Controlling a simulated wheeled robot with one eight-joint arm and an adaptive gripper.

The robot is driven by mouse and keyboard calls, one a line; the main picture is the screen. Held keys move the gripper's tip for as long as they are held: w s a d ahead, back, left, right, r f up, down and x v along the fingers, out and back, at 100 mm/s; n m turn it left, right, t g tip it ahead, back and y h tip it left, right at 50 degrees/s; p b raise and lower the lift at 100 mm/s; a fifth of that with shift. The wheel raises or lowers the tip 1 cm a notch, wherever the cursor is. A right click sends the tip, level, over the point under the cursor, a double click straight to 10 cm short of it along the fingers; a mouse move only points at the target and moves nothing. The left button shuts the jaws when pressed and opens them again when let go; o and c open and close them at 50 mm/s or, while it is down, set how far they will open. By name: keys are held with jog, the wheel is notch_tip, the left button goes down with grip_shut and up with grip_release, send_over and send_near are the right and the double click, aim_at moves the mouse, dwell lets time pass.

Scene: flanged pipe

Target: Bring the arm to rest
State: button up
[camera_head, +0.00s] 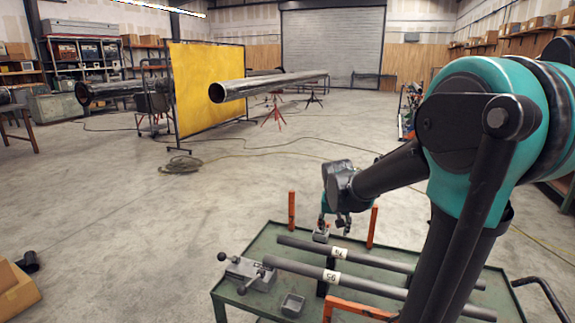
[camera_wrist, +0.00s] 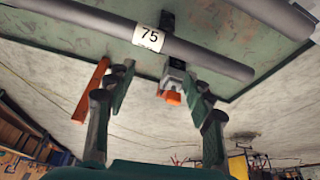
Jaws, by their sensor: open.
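My gripper (camera_head: 336,222) hangs above the far edge of the green cart, at the end of my raised arm. In the wrist view its two fingers (camera_wrist: 160,85) are spread apart, with nothing held between them. A small grey block (camera_head: 321,236) stands on the cart just below the gripper. In the wrist view a grey and orange piece (camera_wrist: 172,88) shows beyond the gap between the fingers; I cannot tell if it touches them.
The green cart (camera_head: 232,270) bears two grey pipes, labelled 75 (camera_head: 295,243) and 95 (camera_head: 300,268), and a clamp-like fixture (camera_head: 247,273). Orange posts (camera_head: 291,210) (camera_head: 372,227) rise at its far edge. A yellow screen (camera_head: 208,88) and a large pipe (camera_head: 265,84) stand farther off. Open floor lies between.

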jog(key=s+f+n, duration=0.1)
jog(key=s+f, duration=0.2)
jog(key=s, duration=0.3)
jog(key=s+d+f+n, duration=0.1)
jog(key=s+f, duration=0.2)
jog(key=s, duration=0.4)
jog(key=s+d+f+y, duration=0.1)
jog(key=s+f, duration=0.2)
jog(key=s, duration=0.4)
jog(key=shift+d+f+n, duration=0.15)
jog(key=shift+f+n, duration=0.1)
jog(key=shift+n, duration=0.15)
jog(key=shift+w, duration=0.1)
jog(key=shift+c, duration=0.2)
